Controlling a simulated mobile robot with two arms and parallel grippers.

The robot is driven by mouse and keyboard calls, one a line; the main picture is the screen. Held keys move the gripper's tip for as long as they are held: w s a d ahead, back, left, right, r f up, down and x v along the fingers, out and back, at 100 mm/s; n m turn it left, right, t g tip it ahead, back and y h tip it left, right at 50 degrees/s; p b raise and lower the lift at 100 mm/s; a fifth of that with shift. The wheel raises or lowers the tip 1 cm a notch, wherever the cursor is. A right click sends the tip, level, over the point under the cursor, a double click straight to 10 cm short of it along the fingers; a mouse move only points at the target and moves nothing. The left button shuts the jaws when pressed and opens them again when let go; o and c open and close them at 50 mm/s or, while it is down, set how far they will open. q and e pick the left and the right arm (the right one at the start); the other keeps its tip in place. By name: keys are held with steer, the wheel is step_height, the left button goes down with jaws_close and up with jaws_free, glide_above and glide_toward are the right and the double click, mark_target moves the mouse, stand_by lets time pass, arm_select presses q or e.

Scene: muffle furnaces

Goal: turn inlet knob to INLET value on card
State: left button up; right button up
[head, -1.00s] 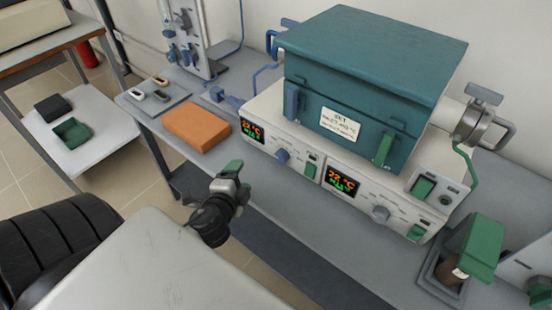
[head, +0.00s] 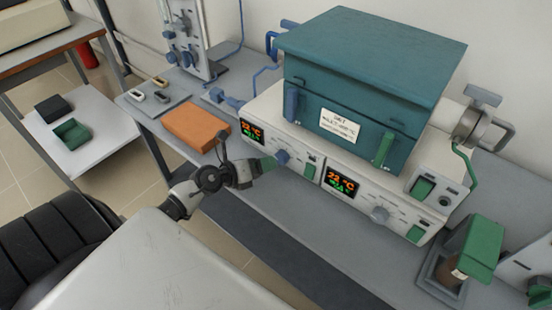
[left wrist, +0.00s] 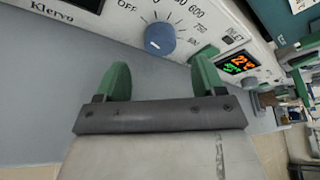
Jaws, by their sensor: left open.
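The blue knob (head: 283,157) is on the left half of the furnace's front panel. In the left wrist view the knob (left wrist: 160,38) has a white pointer mark and a printed dial with OFF, 600 and 750. Small lettering beside the green switch there appears to read INLET. My left gripper (head: 270,163) is open, its green fingers close in front of the knob. In the left wrist view the knob lies just beyond the gap between the fingertips (left wrist: 161,70), with nothing held. The white card (head: 341,125) on the teal furnace has print too small to read surely.
A grey knob (head: 380,214) and a second display (head: 341,181) are farther right on the panel. An orange block (head: 196,127) lies on the bench left of the furnace. A green-topped object (head: 480,245) stands at the right.

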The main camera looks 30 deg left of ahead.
mark_target(279, 160)
arm_select(q)
steer(key=x, duration=0.5)
steer(key=shift+w+d+f, duration=0.1)
steer(key=shift+w, duration=0.1)
steer(key=c, duration=0.9)
steer(key=shift+p, duration=0.4)
steer(key=m+y+p, duration=0.1)
steer(key=m+p, duration=0.1)
steer(key=p, duration=0.2)
steer(key=m+y+p, duration=0.1)
steer(key=p, duration=0.3)
steer(key=m+y+p, duration=0.1)
steer(key=m+p, duration=0.1)
steer(key=p, duration=0.2)
steer(key=shift+d+r+m+y, duration=0.2)
steer(key=shift+r+m+y, duration=0.1)
steer(key=shift+r+y, duration=0.1)
steer(key=m+p, duration=0.1)
steer(key=m+y+p, duration=0.1)
steer(key=shift+d+f+y+p, duration=0.1)
steer(key=shift+f+y+p, duration=0.2)
steer(key=shift+p, duration=0.1)
steer(key=shift+m, duration=0.3)
